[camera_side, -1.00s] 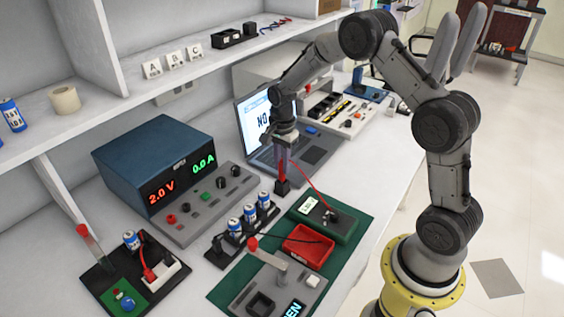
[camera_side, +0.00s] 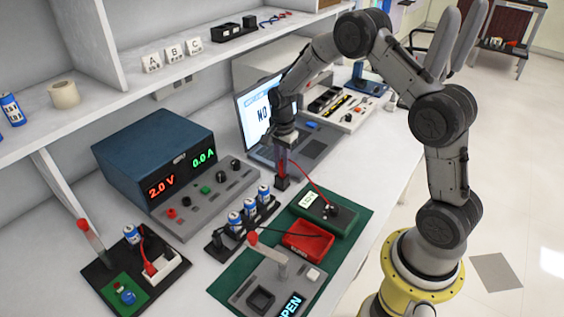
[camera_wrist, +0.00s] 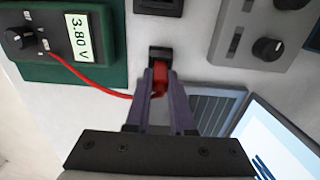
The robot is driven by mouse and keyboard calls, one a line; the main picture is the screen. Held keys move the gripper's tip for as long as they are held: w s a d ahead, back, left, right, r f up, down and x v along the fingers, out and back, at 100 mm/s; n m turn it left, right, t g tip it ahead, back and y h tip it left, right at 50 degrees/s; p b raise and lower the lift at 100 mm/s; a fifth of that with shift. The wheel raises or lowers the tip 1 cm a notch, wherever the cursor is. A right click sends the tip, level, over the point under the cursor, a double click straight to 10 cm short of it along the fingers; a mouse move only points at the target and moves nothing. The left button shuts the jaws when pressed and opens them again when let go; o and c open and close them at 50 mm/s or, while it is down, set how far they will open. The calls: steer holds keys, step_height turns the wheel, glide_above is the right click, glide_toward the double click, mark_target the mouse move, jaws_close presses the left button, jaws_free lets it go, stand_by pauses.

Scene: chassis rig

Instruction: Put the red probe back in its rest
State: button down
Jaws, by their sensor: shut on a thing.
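My gripper (camera_side: 282,163) is shut on the red probe (camera_wrist: 160,76), with the fingers pointing down. In the wrist view, the red body shows between the purple fingertips (camera_wrist: 157,80). The small black rest (camera_wrist: 159,52) shows right at the probe's end in the wrist view. In the side view, the rest (camera_side: 282,184) stands directly below the fingertips. Whether the probe is seated in it or just above it, I cannot tell. A red lead (camera_wrist: 85,82) runs from the probe to the meter (camera_wrist: 60,38), which reads 3.80 V.
The laptop (camera_side: 312,147) lies open just behind my gripper. The power supply (camera_side: 155,165) and its control panel are to the left. A battery holder (camera_side: 216,246), a red tray (camera_side: 309,238) and the meter on a green mat (camera_side: 352,233) are nearer the camera.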

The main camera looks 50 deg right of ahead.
steer(key=c, duration=0.7)
jaws_free()
steer(key=shift+r, duration=0.1)
step_height(320, 180, up, 14)
steer(key=shift+f, duration=0.2)
